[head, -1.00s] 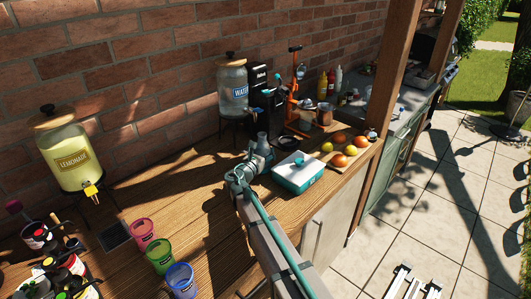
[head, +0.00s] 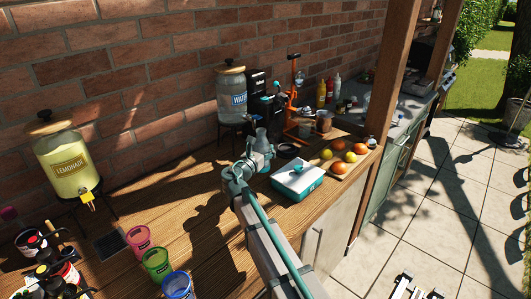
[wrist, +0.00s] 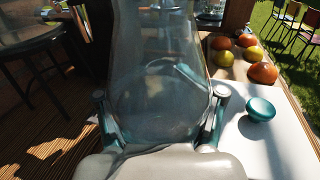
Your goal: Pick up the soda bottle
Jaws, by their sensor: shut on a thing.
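A clear bottle (wrist: 158,85) fills the middle of the wrist view, upright between my gripper's two fingers, which press on its sides. I take it for the soda bottle; no label shows. In the head view its grey-looking upper part (head: 262,137) stands above my gripper (head: 259,150), over the wooden counter beside the white and teal box. My gripper (wrist: 160,118) is shut on the bottle in the wrist view. The bottle's base is hidden, so I cannot tell its gap from the counter.
The white box (head: 292,181) with a teal knob is close right of my gripper. A fruit board (head: 339,176) lies beyond it. The water dispenser (head: 230,97) and orange juicer (head: 292,110) stand behind. Colored cups (head: 155,264) and the lemonade dispenser (head: 63,160) are left.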

